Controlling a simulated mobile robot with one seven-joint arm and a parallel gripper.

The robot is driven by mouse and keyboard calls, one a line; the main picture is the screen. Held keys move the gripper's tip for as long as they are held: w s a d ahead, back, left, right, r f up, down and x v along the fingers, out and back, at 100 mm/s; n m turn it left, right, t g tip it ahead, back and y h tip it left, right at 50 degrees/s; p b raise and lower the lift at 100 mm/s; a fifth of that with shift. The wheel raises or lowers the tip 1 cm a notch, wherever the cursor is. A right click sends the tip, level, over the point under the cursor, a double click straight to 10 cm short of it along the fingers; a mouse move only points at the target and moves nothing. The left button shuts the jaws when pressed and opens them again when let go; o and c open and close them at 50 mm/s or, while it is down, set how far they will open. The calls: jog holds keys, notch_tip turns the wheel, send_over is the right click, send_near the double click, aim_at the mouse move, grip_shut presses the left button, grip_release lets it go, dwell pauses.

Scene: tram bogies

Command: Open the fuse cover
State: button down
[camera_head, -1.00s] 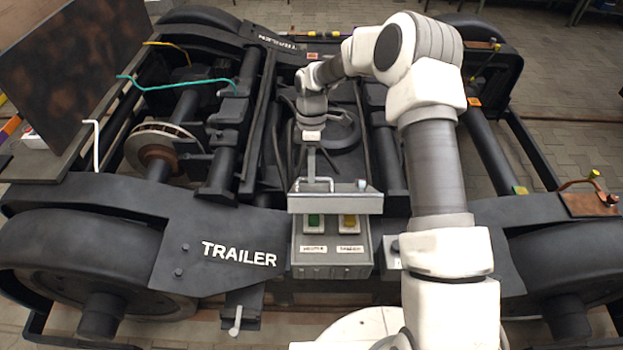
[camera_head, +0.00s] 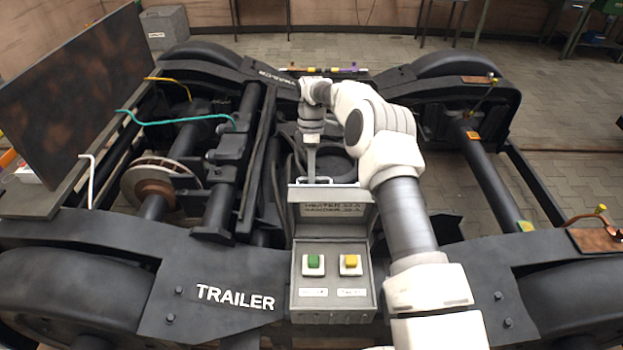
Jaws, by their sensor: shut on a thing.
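The fuse cover (camera_head: 331,224) is the grey hinged lid of a small grey box (camera_head: 333,317) on the front frame of the bogie. It stands raised and tilted back at the rear of the box, with two lines of dark lettering on its inner face. A green fuse (camera_head: 313,261) and a yellow fuse (camera_head: 350,261) show uncovered inside, each above a small white label. My gripper (camera_head: 312,173) is behind the cover's top edge, shut on the cover's handle (camera_head: 324,181). The fingertips are small and partly hidden by the lid.
A dark upright panel (camera_head: 75,95) stands at the left. A teal hose (camera_head: 170,121), a white bent rod (camera_head: 89,170) and a brake disc (camera_head: 150,185) lie left of the box. My arm crosses the bogie just right of the cover.

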jog(key=shift+w+d+f, duration=0.1)
jog(key=shift+w+f, duration=0.4)
jog(key=shift+w, duration=0.15)
jog(key=c, duration=0.8)
grip_release()
jog(key=shift+w+f, duration=0.1)
jog(key=shift+w, duration=0.1)
jog(key=shift+c, duration=0.2)
jog(key=shift+r, duration=0.2)
jog(key=s+d+r, duration=0.4)
jog(key=d+r, duration=0.6)
jog(key=d, duration=0.1)
jog(key=shift+r, duration=0.4)
jog(key=shift+r, duration=0.1)
